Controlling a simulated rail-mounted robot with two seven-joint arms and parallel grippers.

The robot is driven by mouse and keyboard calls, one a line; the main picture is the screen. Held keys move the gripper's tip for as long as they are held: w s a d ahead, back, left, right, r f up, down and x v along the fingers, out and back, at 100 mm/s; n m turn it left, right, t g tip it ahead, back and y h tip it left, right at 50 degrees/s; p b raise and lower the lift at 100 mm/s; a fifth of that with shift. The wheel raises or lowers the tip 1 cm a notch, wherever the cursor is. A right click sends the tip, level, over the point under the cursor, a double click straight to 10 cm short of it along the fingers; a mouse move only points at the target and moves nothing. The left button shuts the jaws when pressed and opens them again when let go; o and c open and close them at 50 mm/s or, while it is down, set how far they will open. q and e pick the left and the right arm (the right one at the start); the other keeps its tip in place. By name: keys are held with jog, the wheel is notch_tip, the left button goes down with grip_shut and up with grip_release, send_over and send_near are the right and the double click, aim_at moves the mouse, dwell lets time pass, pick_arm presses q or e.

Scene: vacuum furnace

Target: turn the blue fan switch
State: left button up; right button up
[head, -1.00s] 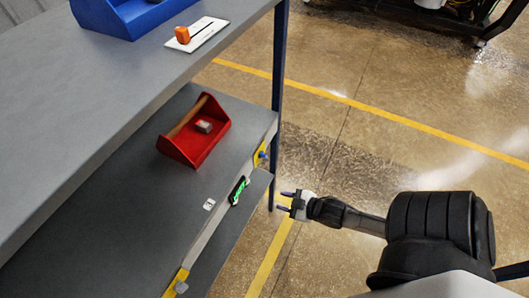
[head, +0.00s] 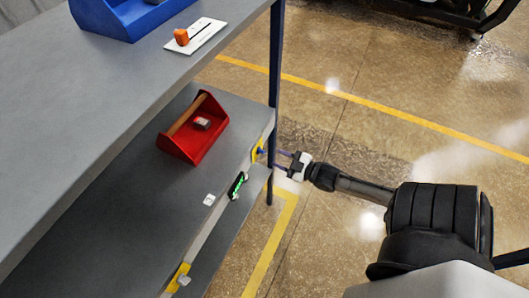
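The blue fan switch (head: 260,152) is a small blue knob on a yellow plate (head: 256,156), on the front edge of the lower shelf near the blue post. My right gripper (head: 282,160) is just to the right of it, with its two fingers apart and pointing left toward the knob. The fingers look empty. A small gap seems to separate the fingertips from the knob, but I cannot tell their exact depth. My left gripper is not in view.
A blue post (head: 275,90) stands beside the switch. A green-lit display (head: 238,185) and another yellow plate (head: 177,279) with a grey knob sit along the same edge. A red toolbox (head: 194,128) rests on the lower shelf. The floor at right is open.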

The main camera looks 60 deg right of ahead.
aim_at(264, 152)
jog(key=w, duration=0.5)
jog(key=shift+w+a, duration=0.1)
jog(key=shift+w, duration=0.5)
jog(key=shift+c, duration=0.3)
jog(key=c, duration=0.5)
